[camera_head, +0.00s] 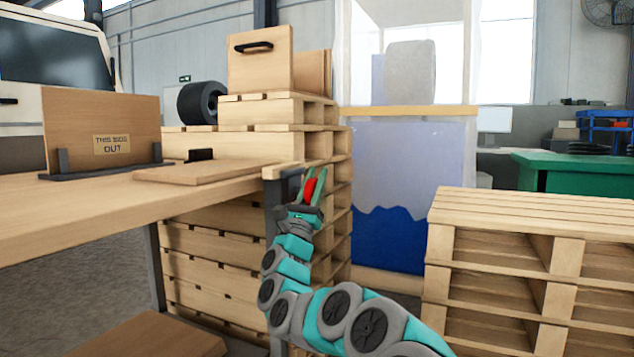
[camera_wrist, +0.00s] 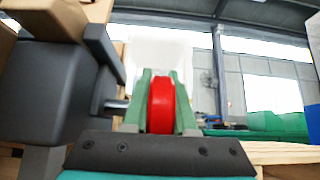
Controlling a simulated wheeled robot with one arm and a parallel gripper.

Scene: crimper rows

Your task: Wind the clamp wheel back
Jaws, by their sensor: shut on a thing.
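The red clamp wheel (camera_head: 310,190) is at the right end of the wooden bench (camera_head: 60,210), just below the level of its top. My gripper (camera_head: 314,184) is shut on the wheel, with one green finger on each side of it. In the wrist view the red wheel (camera_wrist: 161,104) stands edge-on between the two fingers of my gripper (camera_wrist: 161,100). A metal shaft (camera_wrist: 117,104) runs from the wheel's left side toward a dark grey clamp body (camera_wrist: 45,90). The wheel's far side is hidden.
A board marked "THIS SIDE OUT" (camera_head: 103,133) stands in a dark holder on the bench. A flat board (camera_head: 210,172) lies near the bench's right end. Stacked pallets stand behind the bench, and another pallet stack (camera_head: 530,240) stands at the right. A green table (camera_head: 580,165) is farther back.

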